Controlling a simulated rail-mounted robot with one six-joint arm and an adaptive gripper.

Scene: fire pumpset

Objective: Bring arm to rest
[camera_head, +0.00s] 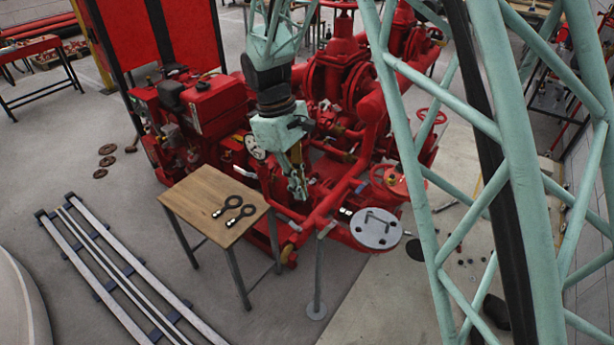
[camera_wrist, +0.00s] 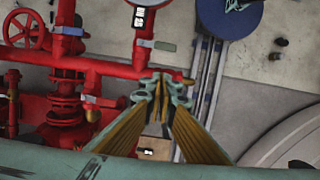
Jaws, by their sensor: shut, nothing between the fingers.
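My gripper (camera_head: 297,190) hangs at the end of my arm, pointing down, in front of the red pumpset (camera_head: 335,75). Its fingers are shut and hold nothing. In the wrist view the two fingers of my gripper (camera_wrist: 160,88) meet near the middle, with red piping (camera_wrist: 95,65) behind and to the left. In the head view the gripper appears above the red pipework, right of a small wooden table (camera_head: 197,192). I cannot tell its exact distance from the pipes.
Two black ring-ended tools (camera_head: 227,206) lie on the wooden table. A pale round flange plate (camera_head: 376,228) stands right of the gripper. Floor rails (camera_head: 115,270) run at the lower left. Small dark parts lie on the right floor.

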